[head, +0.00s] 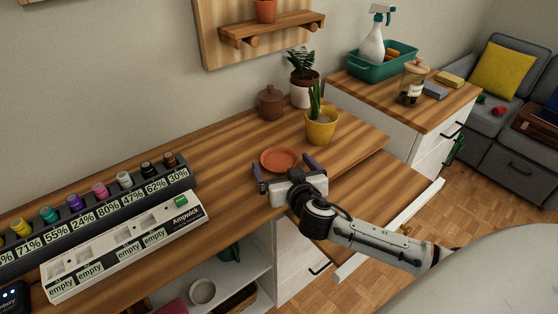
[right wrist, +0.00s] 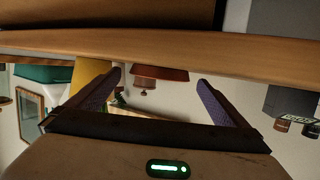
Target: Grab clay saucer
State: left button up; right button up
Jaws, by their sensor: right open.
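The clay saucer (head: 280,158) is a shallow, round, orange-brown dish lying flat on the wooden desk. My right gripper (head: 285,171) is open and empty at its near side, low over the desk, with one finger to the left and one to the right of the saucer's near part. In the right wrist view, which is upside down, the saucer (right wrist: 160,72) shows edge-on between and beyond the open fingers of the right gripper (right wrist: 159,78). I cannot tell whether the fingers touch it. My left gripper is not in view.
A yellow pot with a plant (head: 321,130) stands right of the saucer. A brown lidded pot (head: 270,104) and a white pot (head: 300,95) stand behind. Desk between is clear.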

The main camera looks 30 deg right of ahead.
jog(key=shift+w+d+f, duration=0.25)
jog(key=shift+w, duration=0.4)
jog(key=c, duration=1.2)
jog(key=shift+r, duration=0.1)
